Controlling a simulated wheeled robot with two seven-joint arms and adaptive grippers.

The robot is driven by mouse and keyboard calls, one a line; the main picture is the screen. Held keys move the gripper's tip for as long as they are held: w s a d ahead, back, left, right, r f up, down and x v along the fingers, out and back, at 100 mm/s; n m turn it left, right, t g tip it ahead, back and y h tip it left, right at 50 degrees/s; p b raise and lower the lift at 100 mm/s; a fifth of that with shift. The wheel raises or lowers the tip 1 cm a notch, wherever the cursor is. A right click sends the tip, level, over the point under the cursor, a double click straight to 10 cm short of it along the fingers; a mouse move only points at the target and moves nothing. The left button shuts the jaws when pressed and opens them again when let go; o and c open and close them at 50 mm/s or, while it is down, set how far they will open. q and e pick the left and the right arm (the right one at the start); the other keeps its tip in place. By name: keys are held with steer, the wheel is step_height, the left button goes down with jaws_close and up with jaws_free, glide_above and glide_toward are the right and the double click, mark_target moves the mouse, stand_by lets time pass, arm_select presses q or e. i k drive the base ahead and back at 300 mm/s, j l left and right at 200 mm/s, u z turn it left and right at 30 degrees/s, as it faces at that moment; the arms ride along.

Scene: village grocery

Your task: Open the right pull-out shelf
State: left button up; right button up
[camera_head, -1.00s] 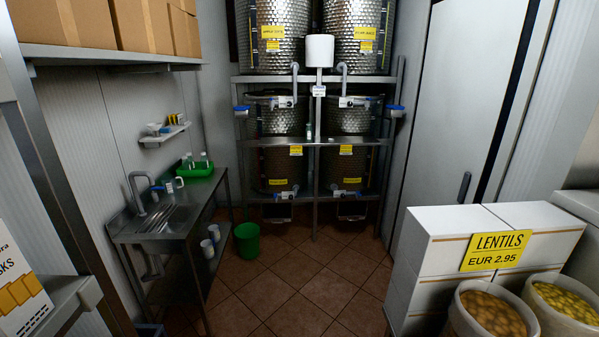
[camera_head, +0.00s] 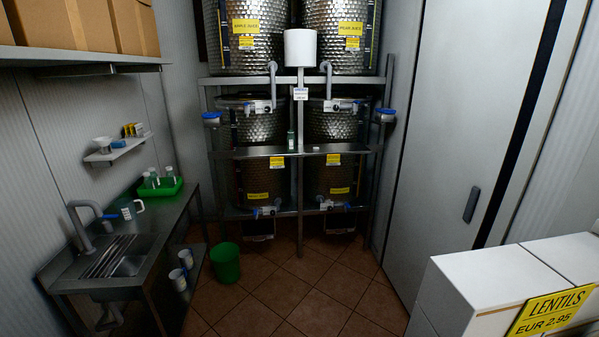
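A metal rack (camera_head: 300,215) holding steel barrels stands at the back wall. Low on its right side, under the lower right barrel (camera_head: 333,125), a small dark tray-like piece (camera_head: 341,224) hangs below the tap; it may be the right pull-out shelf. It looks pushed in, though it is too small to be sure. A similar dark piece (camera_head: 258,230) sits under the lower left barrel (camera_head: 257,130). Neither of my grippers is in view.
A sink counter (camera_head: 130,258) stands along the left wall, with a green bin (camera_head: 225,262) beside it. White boxes with a lentils sign (camera_head: 549,312) stand at the lower right. The tiled floor (camera_head: 300,290) between them is clear. A grey door (camera_head: 455,130) is on the right.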

mark_target(338, 223)
steer(key=i+j+z, duration=0.15)
steer(key=i, duration=0.4)
steer(key=i+j+z, duration=0.1)
steer(key=i, duration=0.4)
steer(key=i+j+z, duration=0.15)
steer(key=i, duration=0.4)
steer(key=i+z, duration=0.1)
steer(key=i, duration=0.3)
steer(key=i+j+z, duration=0.1)
steer(key=i, duration=0.3)
steer(key=i+l+z, duration=0.15)
steer(key=i, duration=0.35)
steer(key=i+l+z, duration=0.1)
steer(key=i, duration=0.4)
steer(key=i+l+z, duration=0.15)
steer(key=i, duration=0.35)
steer(key=l, duration=0.05)
